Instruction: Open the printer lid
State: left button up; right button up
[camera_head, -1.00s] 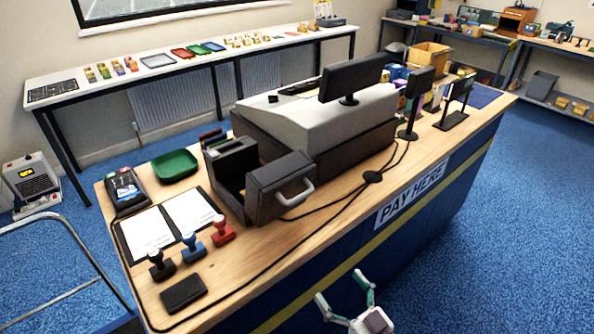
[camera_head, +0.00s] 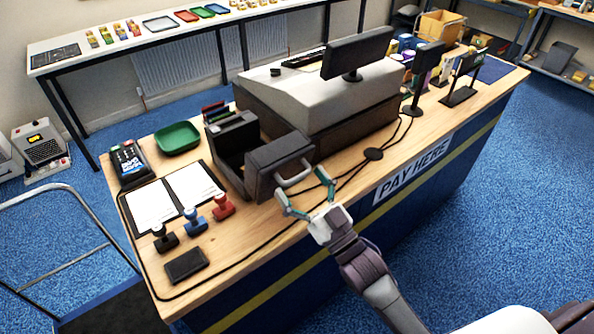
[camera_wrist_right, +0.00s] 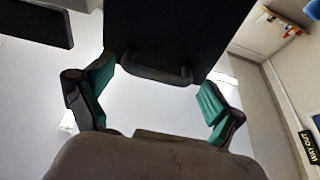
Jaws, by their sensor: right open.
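The printer (camera_head: 232,140) is a dark box near the middle of the counter. A dark block with a pale grey handle (camera_head: 295,179), which looks like its lid (camera_head: 275,160), is on the side facing me. A hollow shows behind this block; I cannot tell how far the lid is open. My right gripper (camera_head: 303,190) is open in front of the handle, its fingers spread to either side. In the right wrist view the dark handle (camera_wrist_right: 155,72) lies between the two green-padded fingers, with no clear contact. My left gripper is not in view.
A till (camera_head: 320,105) with a screen stands behind the printer. A cable (camera_head: 345,180) runs along the counter near my right gripper. Several stamps (camera_head: 194,221), an open book (camera_head: 160,203), a card terminal (camera_head: 129,162) and a green tray (camera_head: 178,138) are to the left.

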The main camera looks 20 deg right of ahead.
aim_at(288, 158)
jog(key=shift+x, duration=0.75)
jog(key=shift+d, duration=0.1)
jog(key=c, duration=1.4)
jog(key=shift+w+r+p, duration=0.1)
jog(key=shift+r+p, duration=0.15)
jog(key=shift+p, duration=0.05)
jog(key=w+r+p, duration=0.1)
jog(key=w+a+r, duration=0.1)
jog(key=r, duration=0.1)
jog(key=shift+w+p, duration=0.4)
jog(key=shift+w+a, duration=0.15)
jog(key=shift+w, duration=0.15)
